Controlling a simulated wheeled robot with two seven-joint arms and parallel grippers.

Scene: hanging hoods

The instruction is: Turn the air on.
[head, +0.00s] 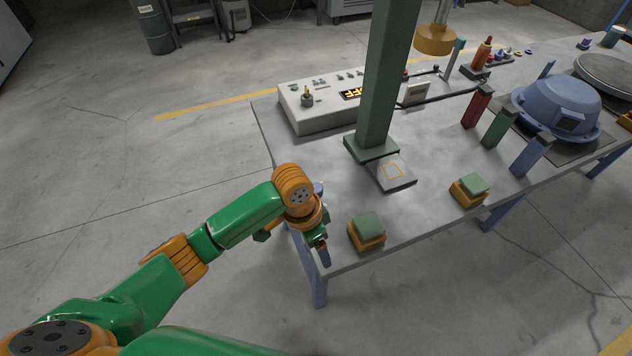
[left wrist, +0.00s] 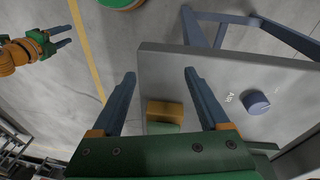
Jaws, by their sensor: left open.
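A blue-grey round knob (left wrist: 256,103) sits on the grey table top in the left wrist view, with the letters AIR beside it. In the head view a small bluish part (head: 318,188), likely this knob, shows just behind my left wrist and is partly hidden. My left gripper (head: 322,248) is at the table's near left corner. In the left wrist view its two blue fingers (left wrist: 160,75) are wide apart with nothing held between them; the knob lies to the right of them. My right gripper (left wrist: 68,35) shows at the upper left there, its fingers apart and empty.
An orange and green block (head: 367,230) stands near the left gripper, with a similar one (head: 469,190) farther right. A green post (head: 385,80) rises from the table (head: 300,178). A white control box (head: 320,118) and blue domed vessel (head: 556,103) stand farther back.

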